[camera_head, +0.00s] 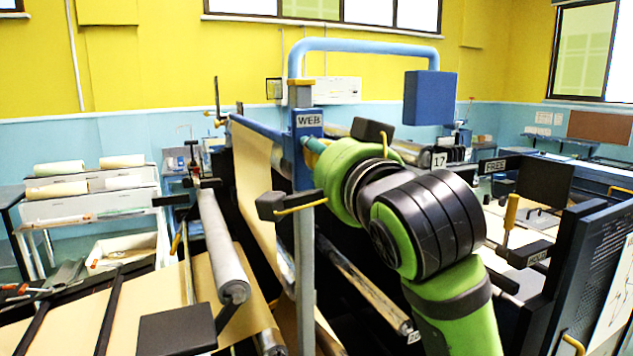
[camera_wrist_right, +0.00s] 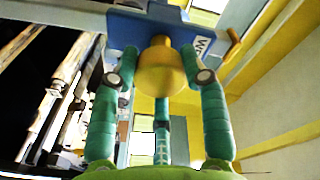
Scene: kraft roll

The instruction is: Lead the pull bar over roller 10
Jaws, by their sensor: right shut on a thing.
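My right gripper (camera_head: 314,148) is at the blue block labelled WEB (camera_head: 308,122), partly hidden behind my green wrist. In the right wrist view its teal fingers (camera_wrist_right: 162,72) are closed around a yellow knob (camera_wrist_right: 160,66) on the front of that blue block. A blue bar (camera_head: 258,127) runs from the block to the far left, with brown paper (camera_head: 255,175) hanging below it. This looks like the pull bar. No label reading 10 is legible, so I cannot tell which roller is roller 10. My left gripper is out of view.
A grey roller (camera_head: 221,250) lies to the left, above brown paper. A lower roller (camera_head: 365,285) runs below my arm. A blue arched tube (camera_head: 365,46) rises above the block.

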